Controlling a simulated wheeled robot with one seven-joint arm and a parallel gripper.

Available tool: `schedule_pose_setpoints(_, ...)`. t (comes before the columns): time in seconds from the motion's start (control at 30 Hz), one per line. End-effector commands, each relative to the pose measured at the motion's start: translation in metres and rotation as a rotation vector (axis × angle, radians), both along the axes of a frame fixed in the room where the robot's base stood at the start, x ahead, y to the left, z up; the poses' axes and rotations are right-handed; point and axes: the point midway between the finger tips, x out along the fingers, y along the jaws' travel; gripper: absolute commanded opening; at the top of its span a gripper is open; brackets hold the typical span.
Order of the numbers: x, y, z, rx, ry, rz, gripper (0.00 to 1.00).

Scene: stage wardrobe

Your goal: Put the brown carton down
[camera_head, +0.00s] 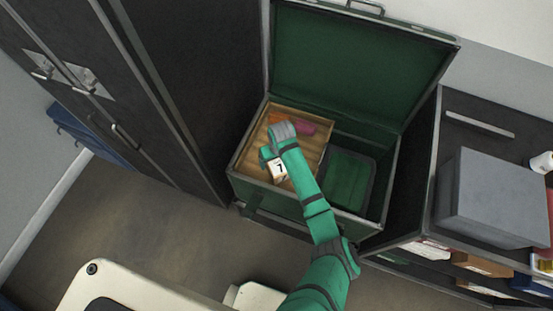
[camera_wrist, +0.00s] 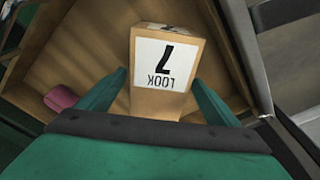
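The brown carton (camera_wrist: 150,102) is a small box with a white label reading "LOOK 7". It also shows in the head view (camera_head: 279,177). My gripper (camera_wrist: 160,78) has one finger against each side of the carton and is shut on it. In the head view my gripper (camera_head: 271,159) is over the front part of a wooden tray (camera_head: 248,157) in the left side of an open green trunk (camera_head: 270,205). I cannot tell whether the carton touches the tray floor.
A pink item (camera_head: 306,127) and an orange item (camera_head: 276,118) lie toward the tray's back. The trunk's right side (camera_head: 350,178) is a lower green space. The raised lid (camera_head: 355,70) stands behind. A dark cabinet is at left; a grey box (camera_head: 495,195) is on the right shelf unit.

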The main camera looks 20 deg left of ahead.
Motion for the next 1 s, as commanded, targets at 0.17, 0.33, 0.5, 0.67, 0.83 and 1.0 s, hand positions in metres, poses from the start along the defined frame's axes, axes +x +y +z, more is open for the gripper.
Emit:
schedule_pose_setpoints(0.17, 0.000, 0.000, 0.001, 0.000, 0.000, 0.000, 0.85)
schedule_pose_setpoints(0.33, -0.001, -0.001, 0.014, 0.001, -0.001, 0.000, 0.85)
schedule_pose_setpoints(0.5, -0.004, -0.003, 0.045, 0.003, -0.003, 0.001, 0.85)
schedule_pose_setpoints(0.67, -0.008, -0.007, 0.077, 0.002, -0.002, 0.001, 0.85)
schedule_pose_setpoints(0.83, -0.011, -0.010, 0.104, 0.001, -0.002, 0.002, 0.85)
schedule_pose_setpoints(1.0, -0.013, -0.012, 0.118, 0.001, 0.000, 0.000, 0.85)
